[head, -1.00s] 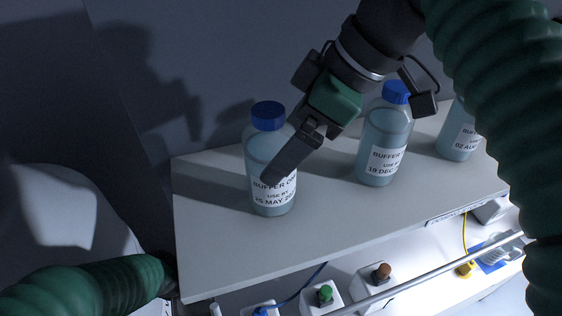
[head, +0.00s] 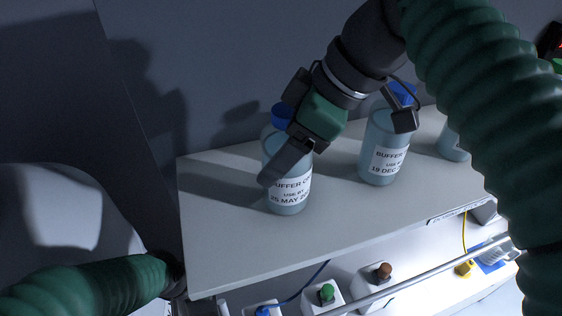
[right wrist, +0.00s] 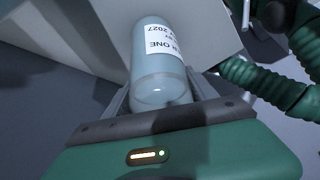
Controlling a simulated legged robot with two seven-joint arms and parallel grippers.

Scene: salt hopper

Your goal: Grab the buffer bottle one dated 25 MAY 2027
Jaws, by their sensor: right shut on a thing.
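The buffer bottle one (head: 288,203), with a blue cap and pale blue liquid, stands upright on the white shelf (head: 230,245). Its label reads BUFFER ON…, USE BY, 25 MAY 20…, partly cut off by the curve.
A second buffer bottle (head: 378,165), labelled 19 DEC, stands to the right. A third bottle (head: 452,148) is partly hidden behind my right arm. Below the shelf are a metal rail (head: 420,280), a green knob (head: 326,292) and an orange-brown knob (head: 383,270).

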